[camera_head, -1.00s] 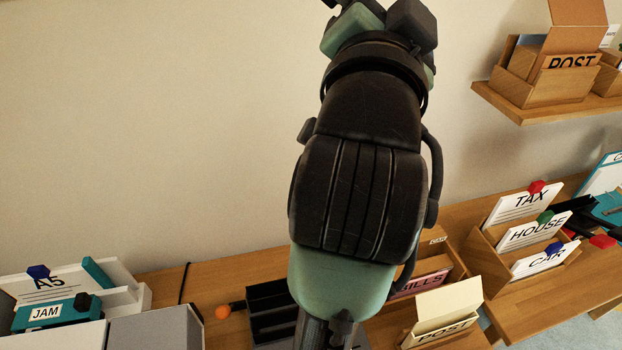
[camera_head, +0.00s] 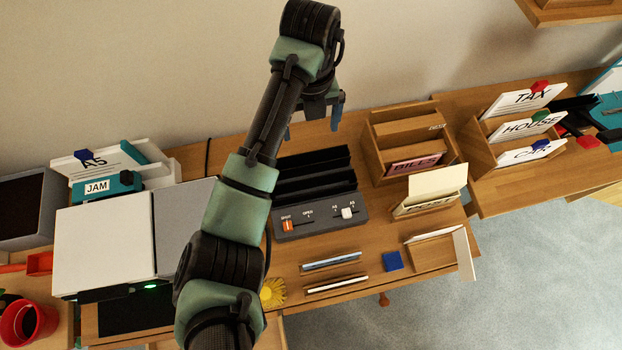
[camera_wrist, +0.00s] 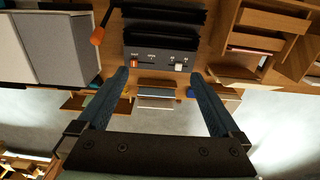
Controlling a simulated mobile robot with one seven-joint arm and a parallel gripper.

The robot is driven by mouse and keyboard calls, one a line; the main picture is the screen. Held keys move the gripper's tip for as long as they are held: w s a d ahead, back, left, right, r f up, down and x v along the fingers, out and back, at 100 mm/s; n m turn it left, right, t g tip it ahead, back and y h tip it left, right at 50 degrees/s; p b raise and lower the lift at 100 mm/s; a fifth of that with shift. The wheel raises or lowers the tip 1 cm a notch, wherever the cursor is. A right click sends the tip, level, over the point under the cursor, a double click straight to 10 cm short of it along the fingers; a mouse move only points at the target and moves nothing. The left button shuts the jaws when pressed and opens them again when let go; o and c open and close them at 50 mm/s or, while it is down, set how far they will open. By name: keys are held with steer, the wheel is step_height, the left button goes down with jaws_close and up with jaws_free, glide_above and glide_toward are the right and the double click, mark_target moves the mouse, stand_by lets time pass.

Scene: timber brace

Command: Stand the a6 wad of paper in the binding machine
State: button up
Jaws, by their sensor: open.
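The binding machine (camera_head: 320,217) is a dark grey unit with black upright slots behind a panel with an orange and a white slider. It shows at the top of the wrist view (camera_wrist: 155,62). Two thin, light-edged wads stand on the desk in front of it, one behind the other: the rear wad (camera_head: 330,262) and the front wad (camera_head: 335,285). Which one is the a6 wad of paper, I cannot tell. My gripper (camera_head: 314,120) is open and empty above the back of the machine. In the wrist view my gripper's fingers (camera_wrist: 160,76) are spread apart, pointing toward the machine and wads.
A blue block (camera_head: 392,261) and an open wooden box (camera_head: 432,257) lie right of the wads. A cream POST box (camera_head: 432,195) and a BILLS sorter (camera_head: 415,145) stand behind. A white and grey machine (camera_head: 105,245) is on the left, a yellow flower-like item (camera_head: 272,292) in front.

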step_height(320, 180, down, 10)
steer(key=b, duration=0.8)
steer(key=shift+w+r, duration=0.1)
steer(key=shift+r, duration=0.05)
step_height(320, 180, up, 10)
steer(key=p, duration=0.8)
